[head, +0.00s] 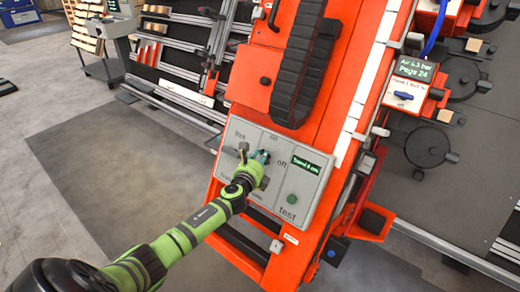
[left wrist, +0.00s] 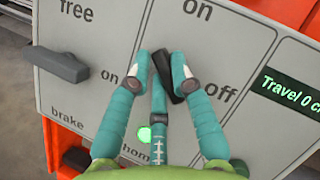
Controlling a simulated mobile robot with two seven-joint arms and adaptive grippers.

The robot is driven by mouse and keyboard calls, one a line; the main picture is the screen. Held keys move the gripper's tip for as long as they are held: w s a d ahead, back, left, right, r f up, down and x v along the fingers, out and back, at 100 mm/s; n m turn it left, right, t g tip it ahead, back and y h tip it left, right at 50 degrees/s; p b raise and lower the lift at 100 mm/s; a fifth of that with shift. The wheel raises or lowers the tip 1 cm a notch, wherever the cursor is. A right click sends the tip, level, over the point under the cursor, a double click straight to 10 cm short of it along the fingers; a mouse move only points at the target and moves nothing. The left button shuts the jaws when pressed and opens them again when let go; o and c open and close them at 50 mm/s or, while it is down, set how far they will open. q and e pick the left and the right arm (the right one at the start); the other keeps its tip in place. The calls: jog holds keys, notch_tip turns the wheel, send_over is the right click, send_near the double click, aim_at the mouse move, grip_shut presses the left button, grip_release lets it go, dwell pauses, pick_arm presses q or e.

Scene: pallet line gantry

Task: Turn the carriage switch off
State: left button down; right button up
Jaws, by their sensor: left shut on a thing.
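A grey control panel (head: 310,183) sits on the orange gantry. In the left wrist view, a dark switch handle (left wrist: 163,70) lies under the words "on" above and "off" to its right. It leans, its upper end to the left. Which mark it points to is hard to tell. My left gripper (head: 261,157), with teal fingers, is shut on this handle; the fingertips (left wrist: 161,74) stand on both its sides. The fingers hide part of the switch and the lettering below it. My right gripper is not in view.
A grey brake lever (left wrist: 62,66) stands left of the switch, close to the left finger. A green-lit "home" button (left wrist: 145,133) shows below. A "Travel 0" display (head: 306,164) and green test button (head: 292,199) are on the right. A black cable chain (head: 303,65) runs above.

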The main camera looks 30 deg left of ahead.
pick_arm(q)
jog(key=shift+r+n+g+y+p, duration=0.25)
jog(key=shift+n+g+y+p, duration=0.2)
jog(key=shift+n+p, duration=0.6)
jog(key=shift+n+g+p, duration=0.45)
jog(key=shift+n+p, duration=0.3)
jog(key=shift+n, duration=0.4)
jog(key=n+g+y+p, duration=0.1)
jog(key=n+p, duration=0.2)
jog(key=shift+f+g, duration=0.15)
jog(key=shift+g, duration=0.15)
jog(key=shift+s+d+f+n+g+p, duration=0.15)
jog(key=shift+n+g+p, duration=0.25)
jog(key=shift+n+p, duration=0.55)
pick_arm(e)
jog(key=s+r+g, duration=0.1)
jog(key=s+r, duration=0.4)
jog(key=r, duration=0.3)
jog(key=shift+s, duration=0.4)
pick_arm(q)
jog(key=shift+f+n, duration=0.1)
jog(key=shift+n, duration=0.25)
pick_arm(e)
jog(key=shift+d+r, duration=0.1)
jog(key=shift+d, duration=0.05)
pick_arm(q)
jog(key=c, duration=1.4)
grip_release()
